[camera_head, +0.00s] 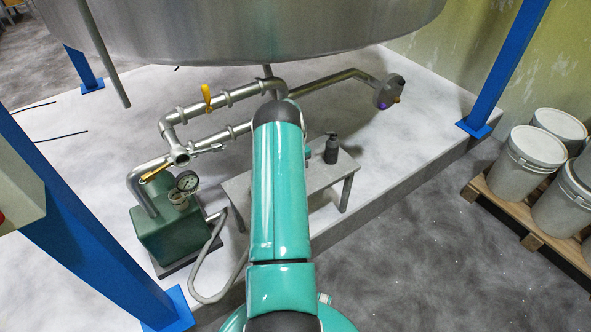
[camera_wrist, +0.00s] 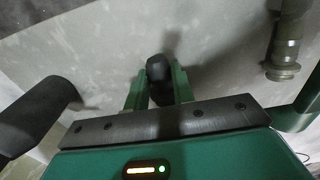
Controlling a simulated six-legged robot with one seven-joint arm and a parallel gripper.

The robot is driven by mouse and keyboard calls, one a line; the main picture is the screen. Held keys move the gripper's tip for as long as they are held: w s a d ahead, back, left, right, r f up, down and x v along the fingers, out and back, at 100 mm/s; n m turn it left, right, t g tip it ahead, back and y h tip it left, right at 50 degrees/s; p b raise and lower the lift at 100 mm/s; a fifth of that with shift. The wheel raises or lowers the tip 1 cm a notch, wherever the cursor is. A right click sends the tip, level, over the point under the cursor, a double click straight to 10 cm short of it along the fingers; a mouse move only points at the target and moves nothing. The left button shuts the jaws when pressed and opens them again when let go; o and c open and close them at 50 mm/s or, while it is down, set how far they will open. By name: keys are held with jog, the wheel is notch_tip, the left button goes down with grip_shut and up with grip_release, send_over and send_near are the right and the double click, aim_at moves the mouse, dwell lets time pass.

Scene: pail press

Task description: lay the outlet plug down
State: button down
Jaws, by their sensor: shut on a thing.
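In the wrist view, my gripper (camera_wrist: 159,88) has its two green fingers closed on a dark, rounded piece, which I take to be the outlet plug (camera_wrist: 159,70). It is held above a pale grey surface, with a shadow beyond it; whether it touches that surface I cannot tell. In the head view, my teal arm hides the plug and nearly all of the gripper. The arm reaches over a low grey bench (camera_head: 238,190) below the piping.
A black pump bottle (camera_head: 331,149) stands on the bench; a dark rounded shape (camera_wrist: 38,112) is close on the left in the wrist view. A metal pipe end (camera_wrist: 283,62) is at right. A green pump (camera_head: 165,225) with a gauge and hose stands left of the bench.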

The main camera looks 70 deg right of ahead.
jog(key=shift+f, duration=0.95)
jog(key=c, duration=1.1)
grip_release()
notch_tip(320, 180, up, 14)
jog(key=shift+f, duration=0.15)
jog(key=shift+s, duration=0.1)
